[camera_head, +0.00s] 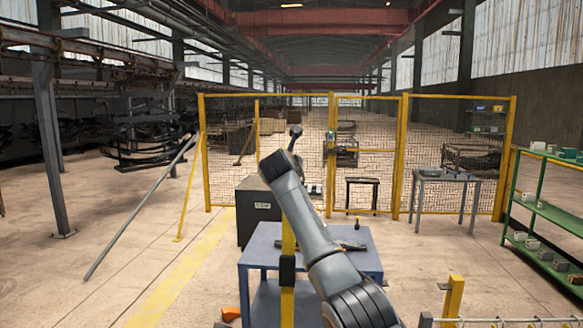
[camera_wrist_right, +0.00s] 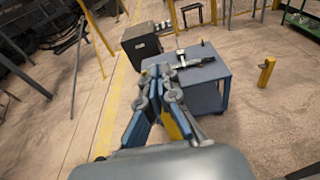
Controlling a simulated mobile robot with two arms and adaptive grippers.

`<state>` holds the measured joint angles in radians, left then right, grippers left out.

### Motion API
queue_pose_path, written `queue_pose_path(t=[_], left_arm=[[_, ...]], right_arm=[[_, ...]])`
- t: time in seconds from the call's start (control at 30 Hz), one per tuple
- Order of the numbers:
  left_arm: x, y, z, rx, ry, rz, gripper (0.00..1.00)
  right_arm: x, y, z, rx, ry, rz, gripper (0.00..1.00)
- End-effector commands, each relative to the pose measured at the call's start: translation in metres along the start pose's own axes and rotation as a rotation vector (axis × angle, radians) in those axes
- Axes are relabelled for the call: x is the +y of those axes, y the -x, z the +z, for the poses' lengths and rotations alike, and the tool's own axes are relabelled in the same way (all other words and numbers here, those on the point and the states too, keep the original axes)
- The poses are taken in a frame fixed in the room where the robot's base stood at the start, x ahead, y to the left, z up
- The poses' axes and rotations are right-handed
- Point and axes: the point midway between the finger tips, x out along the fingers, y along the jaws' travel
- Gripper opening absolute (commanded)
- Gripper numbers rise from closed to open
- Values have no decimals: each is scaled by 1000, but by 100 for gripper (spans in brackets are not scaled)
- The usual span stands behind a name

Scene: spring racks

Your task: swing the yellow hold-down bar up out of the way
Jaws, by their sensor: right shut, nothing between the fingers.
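A yellow upright bar (camera_head: 288,302) with a black collar stands in front of the blue table in the head view, partly behind my right arm. I cannot tell for certain that it is the hold-down bar. In the right wrist view a short yellow piece (camera_wrist_right: 171,124) shows just behind the fingers of my right gripper (camera_wrist_right: 159,86). I cannot tell whether they touch. The fingers are shut with nothing between them. In the head view the arm reaches up from the lower right, and its gripper is not clear. My left gripper is not in view.
The blue table (camera_head: 355,257) carries dark tools and has a dark cabinet (camera_head: 258,198) behind it. A short yellow post (camera_head: 453,296) stands at the lower right, and a green shelf (camera_head: 548,212) at the right edge. Yellow-framed mesh fencing (camera_head: 404,150) closes off the back.

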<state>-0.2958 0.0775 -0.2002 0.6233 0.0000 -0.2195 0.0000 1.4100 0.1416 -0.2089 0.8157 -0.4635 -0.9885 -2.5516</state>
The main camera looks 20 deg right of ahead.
Motion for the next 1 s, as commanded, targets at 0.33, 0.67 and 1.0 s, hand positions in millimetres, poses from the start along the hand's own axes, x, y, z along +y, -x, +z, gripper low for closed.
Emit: queue_pose_path(t=[0.33,0.67,1.0], left_arm=[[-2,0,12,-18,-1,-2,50],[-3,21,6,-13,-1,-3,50],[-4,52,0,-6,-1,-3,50]], right_arm=[[0,0,0,0,0,-1,0],[1,2,18,0,-1,-1,0],[5,14,68,-5,-2,-3,0]])
